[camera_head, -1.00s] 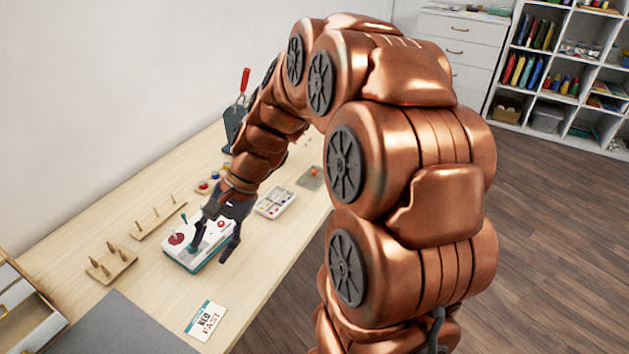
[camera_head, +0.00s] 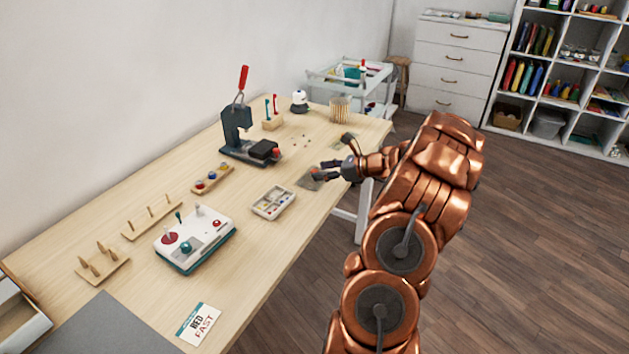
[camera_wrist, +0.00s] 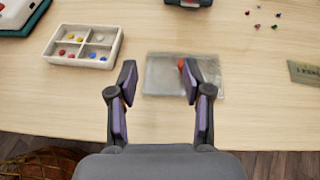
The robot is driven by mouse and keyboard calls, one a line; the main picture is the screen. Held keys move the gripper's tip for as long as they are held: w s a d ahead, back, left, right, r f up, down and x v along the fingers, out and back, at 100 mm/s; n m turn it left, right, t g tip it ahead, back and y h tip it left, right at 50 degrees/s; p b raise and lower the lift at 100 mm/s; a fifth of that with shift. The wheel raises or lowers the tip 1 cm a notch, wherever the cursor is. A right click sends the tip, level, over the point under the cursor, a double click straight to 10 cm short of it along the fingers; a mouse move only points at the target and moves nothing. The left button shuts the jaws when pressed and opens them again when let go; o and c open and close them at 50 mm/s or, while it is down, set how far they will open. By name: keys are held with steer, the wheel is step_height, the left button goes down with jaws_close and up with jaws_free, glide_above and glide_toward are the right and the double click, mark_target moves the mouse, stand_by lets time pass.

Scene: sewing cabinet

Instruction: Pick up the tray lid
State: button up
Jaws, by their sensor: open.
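The tray lid (camera_head: 307,184) is a flat, see-through grey plate with a small orange knob, lying on the table near its right edge. It also shows in the wrist view (camera_wrist: 160,72), ahead of my gripper. My gripper (camera_head: 322,170) is open and empty at the lid. In the wrist view its fingers (camera_wrist: 160,82) spread over the lid's near part, and the right fingertip partly covers the orange knob. I cannot tell whether the fingers touch the lid. The white compartment tray (camera_head: 272,214) with small coloured pieces stands to the left of the lid, apart from it.
A dark press (camera_head: 236,130) with a red handle stands behind the lid. A white and teal box with knobs (camera_head: 196,238) is at left. Small beads (camera_wrist: 266,20) and a card (camera_wrist: 305,73) lie nearby. Bare table surrounds the lid.

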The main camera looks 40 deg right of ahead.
mark_target(315, 171)
steer(key=d, duration=0.1)
steer(key=d+f+m, duration=0.1)
steer(key=s+d+h, duration=0.1)
steer(key=shift+f, duration=0.25)
steer(key=shift+w+f, duration=0.1)
steer(key=shift+w, duration=0.15)
steer(key=shift+d+r+p+x, duration=0.1)
steer(key=shift+r+p+x, duration=0.1)
steer(key=shift+x, duration=1.55)
steer(key=shift+d+r+p+x, duration=0.1)
steer(key=shift+d+p+x, duration=0.1)
steer(key=shift+x, duration=1.6)
steer(key=shift+w, duration=0.2)
jaws_close()
